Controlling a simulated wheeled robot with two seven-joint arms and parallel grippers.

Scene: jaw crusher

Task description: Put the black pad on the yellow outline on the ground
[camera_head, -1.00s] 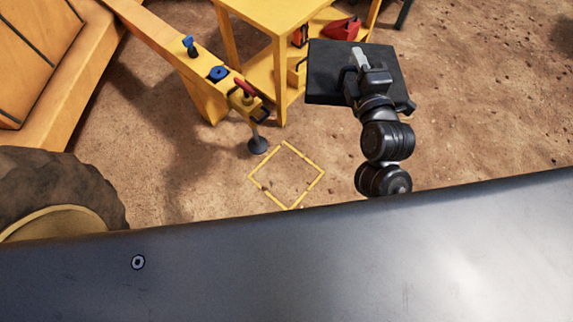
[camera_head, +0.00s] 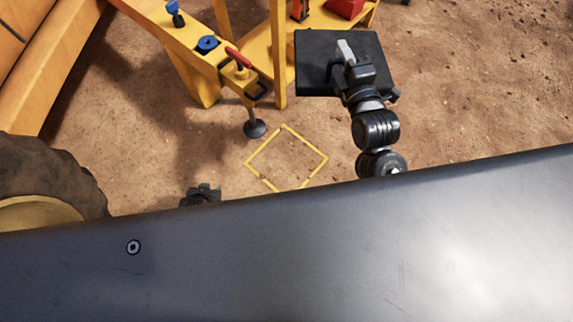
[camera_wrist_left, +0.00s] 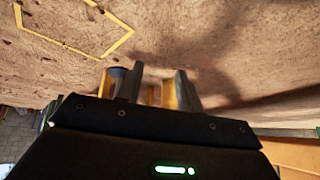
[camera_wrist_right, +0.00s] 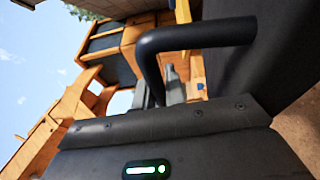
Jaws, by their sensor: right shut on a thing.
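The black pad (camera_head: 313,74) is a flat square plate, held raised over the ground to the right of the outline in the head view. My right gripper (camera_head: 347,56) is shut on the pad's handle; the right wrist view shows the curved black handle (camera_wrist_right: 200,36) at the fingers, with the pad's dark face at right. The yellow outline (camera_head: 266,144) is a bare square on the dirt, also seen in the left wrist view (camera_wrist_left: 68,45). My left gripper (camera_head: 203,191) peeks over my body, left of the outline; in the left wrist view its fingers (camera_wrist_left: 158,88) are apart and empty.
A yellow machine arm with a red-handled part (camera_head: 238,60) and a round grey foot (camera_head: 255,129) stands just behind the outline. A yellow table (camera_head: 262,50) is behind the pad. A large tire (camera_head: 45,180) is at left. Open dirt lies right.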

